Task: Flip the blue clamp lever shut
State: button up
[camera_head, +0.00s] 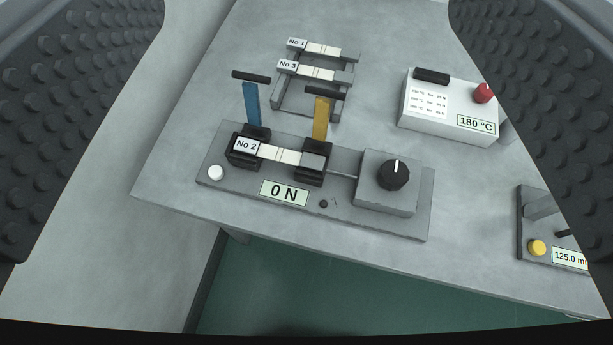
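The blue clamp lever (252,105) stands upright on the left black clamp (247,147) of the grey test fixture, with a black bar handle (251,77) on top. A yellow lever (321,119) stands upright on the right clamp (313,163). A white specimen labelled No 2 (283,154) lies across both clamps. My gripper (306,120) shows as two dark studded fingers at the left and right picture edges. It is wide open and empty, with the levers in view between and beyond the fingers.
The fixture has a 0 N display (284,192), a white button (216,172) and a black knob (393,174). A rack (284,101) holding No 1 and No 3 stands behind. A 180 °C box (449,107) and a 125.0 device (537,213) stand right. The front left table is bare.

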aim_at(250, 90)
jog(key=u, duration=0.75)
jog(key=k, duration=0.95)
jog(key=u, duration=0.9)
jog(key=k, duration=0.45)
jog(key=u, duration=0.1)
jog(key=i, duration=0.6)
jog(key=z, duration=1.2)
jog(key=i, duration=1.35)
jog(key=z, duration=0.45)
